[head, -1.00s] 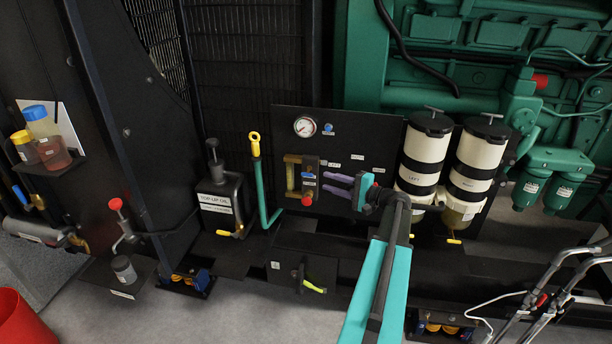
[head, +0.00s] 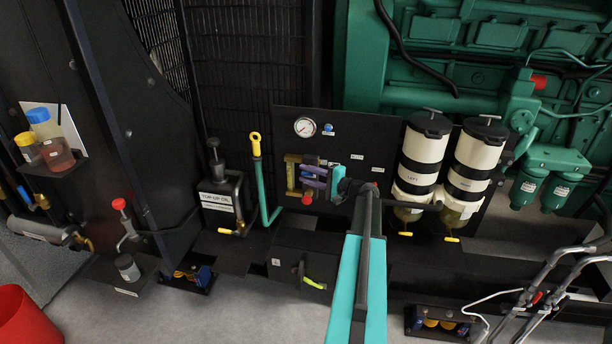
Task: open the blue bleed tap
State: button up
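A dark panel carries a brass fitting (head: 291,172) with a red knob (head: 307,199) below it. The small blue tap on this fitting is now mostly covered by my gripper, so its lever position cannot be made out. My gripper (head: 306,176) reaches in from the right, with its purple fingertips in front of the fitting at the tap. The fingers appear apart, one above the other. Whether they touch the tap cannot be told.
A pressure gauge (head: 305,127) and a small blue knob (head: 328,129) sit above the fitting. Two white-and-black filters (head: 424,150) stand to the right. A green pipe with a yellow top (head: 256,145) rises close on the left. A yellow-green lever (head: 314,284) is below.

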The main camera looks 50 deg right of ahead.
grip_shut()
jog(key=shift+a, duration=0.3)
jog(key=shift+d, duration=0.15)
